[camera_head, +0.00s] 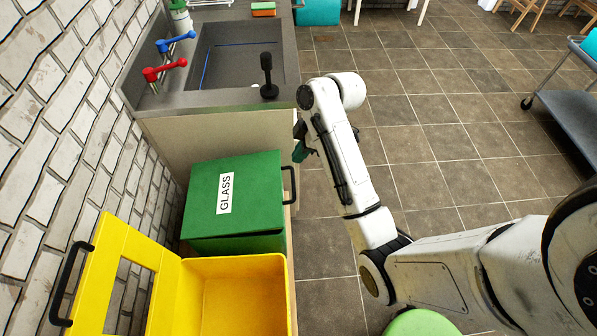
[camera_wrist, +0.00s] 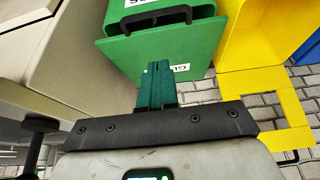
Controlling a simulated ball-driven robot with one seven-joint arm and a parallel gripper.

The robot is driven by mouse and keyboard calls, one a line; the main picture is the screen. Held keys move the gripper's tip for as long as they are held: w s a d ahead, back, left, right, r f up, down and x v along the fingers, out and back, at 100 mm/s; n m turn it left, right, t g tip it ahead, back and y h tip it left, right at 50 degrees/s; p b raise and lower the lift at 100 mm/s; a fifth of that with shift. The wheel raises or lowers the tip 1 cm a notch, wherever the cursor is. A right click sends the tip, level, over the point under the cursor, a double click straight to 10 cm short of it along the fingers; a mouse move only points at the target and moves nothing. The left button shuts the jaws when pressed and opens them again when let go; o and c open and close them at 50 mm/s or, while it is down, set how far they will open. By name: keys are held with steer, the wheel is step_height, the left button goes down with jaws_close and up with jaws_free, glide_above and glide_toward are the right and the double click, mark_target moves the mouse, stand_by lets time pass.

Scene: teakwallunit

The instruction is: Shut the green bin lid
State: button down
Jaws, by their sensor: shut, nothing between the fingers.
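The green bin (camera_head: 215,246) stands between the sink counter and the open yellow bin. Its green lid (camera_head: 252,185), marked GLASS, lies over the top, roughly level. I cannot tell whether it sits flush or a small gap is left. The lid's black handle (camera_head: 291,184) is on its right edge and also shows in the wrist view (camera_wrist: 155,20). My gripper (camera_head: 301,151) is shut and empty, just off the lid's far right corner, partly hidden by my arm. In the wrist view my green fingers (camera_wrist: 160,68) are together in front of the lid (camera_wrist: 120,57); contact is unclear.
The yellow bin (camera_head: 281,290) is open, its yellow lid (camera_head: 103,275) tilted back towards the brick wall. A blue bin (camera_wrist: 308,50) shows in the wrist view. The sink counter (camera_head: 215,98) with a black upright knob (camera_head: 267,75) is behind.

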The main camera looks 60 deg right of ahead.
steer(key=x, duration=0.3)
steer(key=s+x, duration=0.1)
steer(key=x, duration=0.2)
steer(key=d+x, duration=0.1)
steer(key=x, duration=0.2)
steer(key=shift+s+a+f, duration=0.1)
steer(key=shift+s+f, duration=0.05)
steer(key=shift+f, duration=0.45)
steer(key=shift+s+f, duration=0.15)
steer(key=shift+f, duration=0.35)
step_height(320, 180, down, 7)
steer(key=s+b, duration=0.1)
steer(key=b, duration=0.2)
steer(key=shift+d, duration=0.45)
steer(key=shift+s, duration=0.1)
steer(key=shift+a, duration=0.1)
